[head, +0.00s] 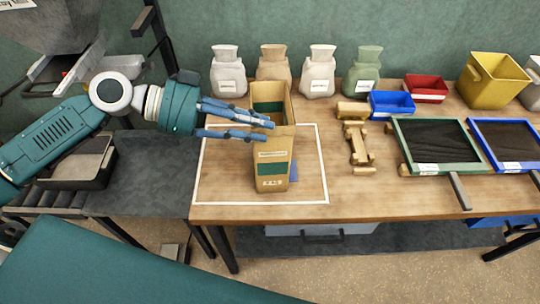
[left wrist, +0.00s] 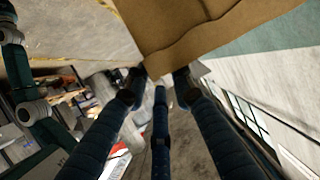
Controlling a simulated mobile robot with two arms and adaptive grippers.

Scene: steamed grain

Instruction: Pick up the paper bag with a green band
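The brown paper bag with a green band (head: 272,182) stands upright and open-topped on the wooden table, inside a white outlined rectangle. Another green patch shows on its inner back wall. My left gripper (head: 268,130) reaches in from the left, its blue fingers crossing in front of the bag's upper part. In the left wrist view the fingers (left wrist: 160,82) are spread apart, and the bag (left wrist: 205,32) fills the top just beyond their tips. The gripper looks open; whether a fingertip touches the bag I cannot tell. My right gripper is not in view.
Several cloth sacks (head: 318,75) line the back wall. Wooden pieces (head: 357,145), a blue bin (head: 392,104), a red bin (head: 425,88), a yellow bin (head: 492,85) and a green-rimmed tray (head: 400,152) stand to the right. The table right in front of the wooden pieces is clear.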

